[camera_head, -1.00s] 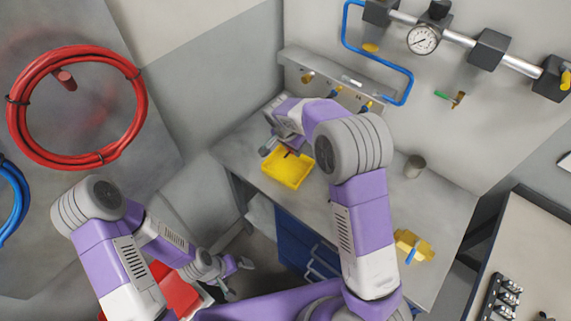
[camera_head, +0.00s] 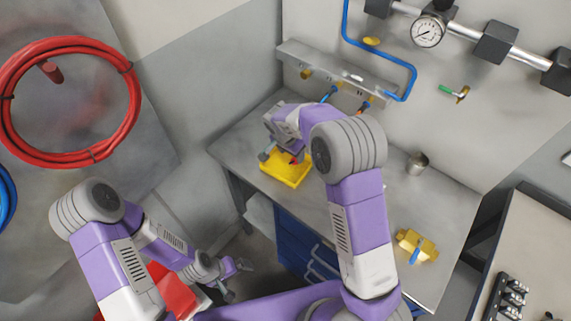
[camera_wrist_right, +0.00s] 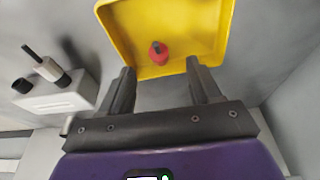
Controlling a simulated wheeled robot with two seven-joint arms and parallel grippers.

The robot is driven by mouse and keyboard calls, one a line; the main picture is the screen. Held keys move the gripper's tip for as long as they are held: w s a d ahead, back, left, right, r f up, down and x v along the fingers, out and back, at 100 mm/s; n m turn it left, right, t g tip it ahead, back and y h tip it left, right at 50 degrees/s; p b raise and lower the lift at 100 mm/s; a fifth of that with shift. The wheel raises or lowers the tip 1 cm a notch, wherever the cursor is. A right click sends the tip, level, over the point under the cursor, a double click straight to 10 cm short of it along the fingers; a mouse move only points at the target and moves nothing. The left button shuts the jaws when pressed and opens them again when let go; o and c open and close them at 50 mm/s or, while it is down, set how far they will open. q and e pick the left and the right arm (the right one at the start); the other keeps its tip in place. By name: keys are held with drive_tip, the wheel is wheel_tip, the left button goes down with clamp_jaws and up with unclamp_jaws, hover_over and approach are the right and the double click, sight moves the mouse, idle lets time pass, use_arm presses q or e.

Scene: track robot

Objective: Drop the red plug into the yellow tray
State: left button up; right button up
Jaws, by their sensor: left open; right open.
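The yellow tray (camera_head: 285,176) sits on the grey workbench, below my right gripper (camera_head: 281,158). In the right wrist view the yellow tray (camera_wrist_right: 170,18) spreads beyond my right gripper's fingers (camera_wrist_right: 160,70). The red plug (camera_wrist_right: 158,53) shows over the tray's interior, just past the open fingertips and apart from both. A bit of the red plug also shows in the head view (camera_head: 293,161), beside the gripper. I cannot tell whether it touches the tray floor. My left gripper (camera_head: 238,279) is open and empty, low beside the bench.
A yellow fixture with a blue part (camera_head: 416,246) and a metal cup (camera_head: 417,163) stand on the bench at right. A grey rail with fittings (camera_head: 340,74) runs along the back wall. The bench between tray and cup is partly hidden by my right arm.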

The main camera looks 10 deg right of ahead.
drive_tip(key=v, duration=0.7)
drive_tip(key=shift+r, duration=0.3)
drive_tip(key=shift+a, duration=0.1)
